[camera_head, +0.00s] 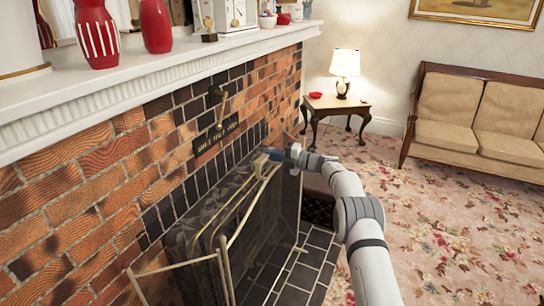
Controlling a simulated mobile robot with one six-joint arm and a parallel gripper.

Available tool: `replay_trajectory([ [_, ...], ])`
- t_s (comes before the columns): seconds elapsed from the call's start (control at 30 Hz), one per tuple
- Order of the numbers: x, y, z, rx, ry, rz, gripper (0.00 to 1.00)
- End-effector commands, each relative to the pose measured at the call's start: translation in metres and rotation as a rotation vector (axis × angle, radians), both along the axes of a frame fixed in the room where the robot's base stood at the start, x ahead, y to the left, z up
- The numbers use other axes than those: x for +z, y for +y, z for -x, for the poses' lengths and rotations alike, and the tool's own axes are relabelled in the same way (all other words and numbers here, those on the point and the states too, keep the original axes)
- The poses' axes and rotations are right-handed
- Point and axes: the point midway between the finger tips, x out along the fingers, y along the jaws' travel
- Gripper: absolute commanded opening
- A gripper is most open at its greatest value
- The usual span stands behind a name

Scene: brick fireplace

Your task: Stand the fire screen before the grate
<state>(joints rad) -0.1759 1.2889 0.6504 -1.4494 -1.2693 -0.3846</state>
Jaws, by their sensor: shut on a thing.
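The fire screen (226,245) has thin brass rails and see-through panels. It stands upright in front of the brick fireplace, with side panels angled outward. My gripper (268,158) is at the top rail near the screen's far end, shut on it. My arm reaches in from the lower right. A dark, patterned block (190,224) shows behind the rails against the brick; I cannot tell whether it is the grate. The fireplace opening is mostly hidden by the screen.
The dark tiled hearth (312,268) lies beside the screen. The white mantel (150,78) holds red vases (97,34) and clocks. A side table (336,106) with a lamp (344,66) and a sofa (478,112) stand at the back. Floral carpet (455,215) is clear at right.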

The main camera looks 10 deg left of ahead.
Motion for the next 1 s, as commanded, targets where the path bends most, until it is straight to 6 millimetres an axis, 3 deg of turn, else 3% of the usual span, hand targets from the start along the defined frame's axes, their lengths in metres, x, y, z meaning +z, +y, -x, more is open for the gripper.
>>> replay_trajectory([
  [1.0, -0.006, 0.0, 0.0, 0.0, -0.007, -0.006, 0.0],
])
